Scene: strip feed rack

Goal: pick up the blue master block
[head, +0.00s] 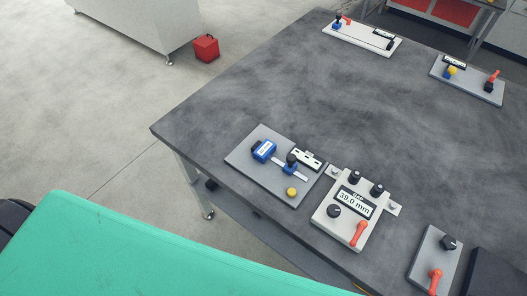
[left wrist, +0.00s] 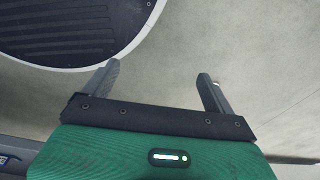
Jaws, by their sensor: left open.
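A blue block (head: 264,149) with a pale face lies on a grey plate (head: 240,160) near the left part of the dark table. It looks like the master block. A smaller blue piece with a black knob (head: 291,158) sits to its right on the same plate, beside a slotted white label and a yellow button (head: 291,192). My left gripper (left wrist: 158,69) is open and empty in the left wrist view, over the pale floor and away from the plate. Its fingers do not show in the head view. My right gripper is not in view.
A gauge box (head: 321,213) reading 39.0 mm, with a red lever, stands right of the plate. Another lever plate (head: 421,262) is at the lower right. Two more fixture plates (head: 373,47) (head: 472,87) lie at the far side. The table middle is clear. A red box (head: 206,48) stands on the floor.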

